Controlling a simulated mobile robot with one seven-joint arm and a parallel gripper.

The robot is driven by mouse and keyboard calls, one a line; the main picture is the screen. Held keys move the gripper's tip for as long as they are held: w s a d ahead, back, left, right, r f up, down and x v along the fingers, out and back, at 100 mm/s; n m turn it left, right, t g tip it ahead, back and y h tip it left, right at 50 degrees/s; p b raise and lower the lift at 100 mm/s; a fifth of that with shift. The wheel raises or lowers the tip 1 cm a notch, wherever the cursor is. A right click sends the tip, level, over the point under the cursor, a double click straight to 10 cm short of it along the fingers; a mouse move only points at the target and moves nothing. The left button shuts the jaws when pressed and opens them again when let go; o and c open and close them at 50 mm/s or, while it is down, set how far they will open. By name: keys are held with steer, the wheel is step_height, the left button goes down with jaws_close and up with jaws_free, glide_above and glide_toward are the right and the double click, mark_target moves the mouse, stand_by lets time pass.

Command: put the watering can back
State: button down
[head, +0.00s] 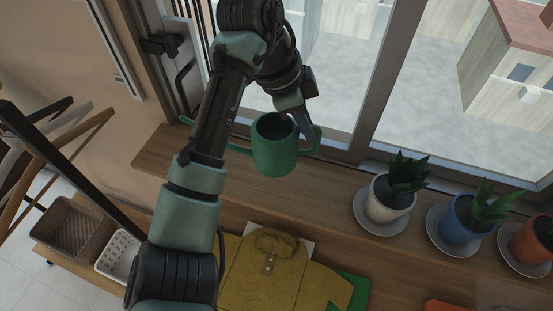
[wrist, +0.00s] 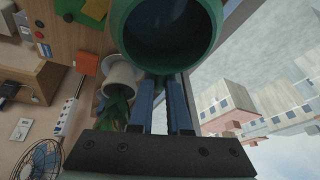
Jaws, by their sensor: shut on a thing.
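The green watering can (head: 274,158) is in the head view, at or just above the left part of the wooden window sill (head: 330,194). I cannot tell whether it touches the sill. It looks roughly upright, with its long spout pointing left behind my arm and its handle on the right. My gripper (head: 306,130) is shut on the handle. In the wrist view the can's round open rim (wrist: 170,30) fills the top middle, and my gripper's two fingers (wrist: 163,98) reach toward it. The fingertips' contact is partly hidden by the can.
Potted plants stand on saucers along the sill to the right: a white pot (head: 384,208), a blue pot (head: 461,224) and an orange pot (head: 532,243). The window frame (head: 385,90) is close behind the can. A folded yellow shirt (head: 262,280) lies below. Hangers and baskets (head: 66,227) are at left.

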mark_target(285, 130)
steer(key=shift+w+f, duration=0.1)
steer(key=shift+w, duration=0.05)
steer(key=shift+f+p, duration=1.3)
steer(key=shift+f, duration=3.4)
steer(key=shift+f, duration=0.1)
steer(key=c, duration=0.9)
jaws_free()
steer(key=b+v, duration=0.3)
steer(key=v, duration=0.9)
steer(key=shift+s, duration=0.25)
